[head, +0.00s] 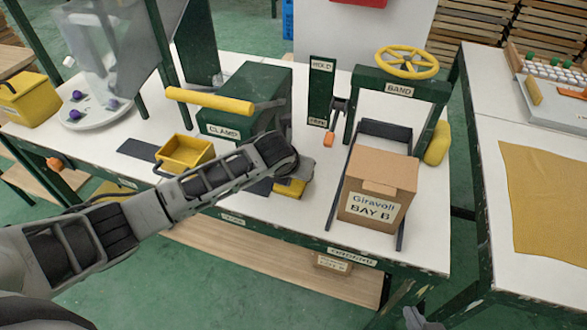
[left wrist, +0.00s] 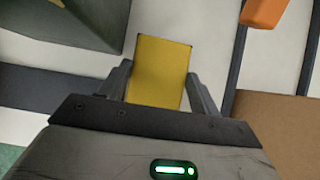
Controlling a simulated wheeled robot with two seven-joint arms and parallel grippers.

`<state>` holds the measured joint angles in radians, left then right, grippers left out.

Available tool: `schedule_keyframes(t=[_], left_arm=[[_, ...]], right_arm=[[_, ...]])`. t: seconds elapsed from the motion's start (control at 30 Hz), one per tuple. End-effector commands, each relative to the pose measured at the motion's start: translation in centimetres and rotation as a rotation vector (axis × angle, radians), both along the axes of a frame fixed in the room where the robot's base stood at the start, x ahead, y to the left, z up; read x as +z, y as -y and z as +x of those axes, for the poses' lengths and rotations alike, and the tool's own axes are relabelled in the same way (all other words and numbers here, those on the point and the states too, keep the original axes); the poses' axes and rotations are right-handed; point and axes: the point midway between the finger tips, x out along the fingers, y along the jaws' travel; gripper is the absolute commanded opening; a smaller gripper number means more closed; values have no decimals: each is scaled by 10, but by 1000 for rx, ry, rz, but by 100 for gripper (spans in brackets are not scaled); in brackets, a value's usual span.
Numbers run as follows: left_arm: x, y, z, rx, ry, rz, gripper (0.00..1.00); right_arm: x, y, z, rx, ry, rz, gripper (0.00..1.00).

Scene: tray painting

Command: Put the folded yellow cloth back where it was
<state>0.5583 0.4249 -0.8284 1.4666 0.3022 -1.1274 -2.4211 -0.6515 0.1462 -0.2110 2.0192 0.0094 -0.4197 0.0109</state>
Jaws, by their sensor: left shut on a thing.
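The folded yellow cloth (left wrist: 160,70) is between the two fingers of my left gripper (left wrist: 160,85) in the left wrist view. In the head view the yellow cloth (head: 290,188) shows just below my left gripper (head: 305,168), beside the green clamp. My left gripper is shut on it; the wrist hides part of it. Whether the cloth touches the table is unclear. My right gripper (head: 424,320) shows only in part at the bottom edge of the head view, away from the cloth, and its opening is unclear.
The green clamp (head: 250,95) with a yellow handle stands behind my left gripper. A yellow tray (head: 186,152) is to its left. A cardboard box (head: 377,190) and the green band frame (head: 400,88) are to its right. An ochre mat (head: 545,195) lies on the right table.

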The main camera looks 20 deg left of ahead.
Motion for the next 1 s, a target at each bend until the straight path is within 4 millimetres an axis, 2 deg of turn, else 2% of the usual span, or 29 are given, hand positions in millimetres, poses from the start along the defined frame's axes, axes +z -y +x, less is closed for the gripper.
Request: schedule_keyframes(t=[0.2, 0.23, 0.3, 0.57, 0.77, 0.87, 1.0], left_arm=[[-3, 0, 0, 1, 1, 1, 41], [-3, 0, 0, 1, 1, 1, 71], [-3, 0, 0, 1, 1, 1, 85], [-2, 0, 0, 1, 1, 1, 85], [15, -1, -8, 0, 3, 1, 85], [29, -2, -21, -2, 2, 2, 85], [24, -3, -58, -3, -2, 3, 85]], right_arm=[[-1, 0, 0, -1, 0, 1, 0], [-1, 0, 0, -1, 0, 1, 0], [-1, 0, -1, -1, -2, 1, 0], [-2, -1, -3, -3, -8, 4, 0], [2, -1, -3, -2, -8, 3, 0], [3, -1, -4, -3, -10, 2, 0], [-1, 0, -5, -3, -15, 0, 0]])
